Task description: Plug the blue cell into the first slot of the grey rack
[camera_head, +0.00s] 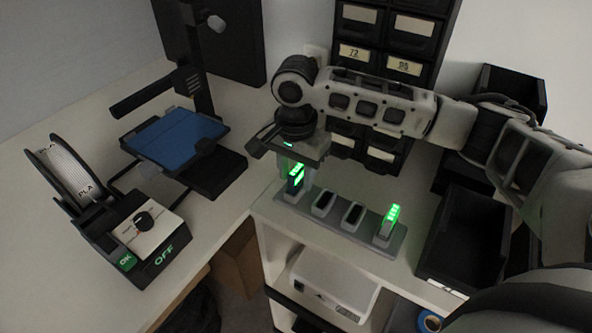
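The grey rack (336,227) lies on the white bench top with a row of slots. A dark blue cell (292,184) with lit green bars stands upright at the rack's left-end slot, its lower end meeting the rack. My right gripper (301,177) points down over this cell from above, with a pale finger close beside its right side. Whether the fingers press on the cell cannot be made out. A second cell (386,226) with lit green bars stands in the right-end slot. The two middle slots look empty. My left gripper is not in view.
Black drawers (384,47) stand behind the arm, and a black bin (464,238) stands right of the rack. A printer with a blue bed (174,139) and a spool unit with a switch box (146,230) are at left. A white box (331,286) sits below the bench top.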

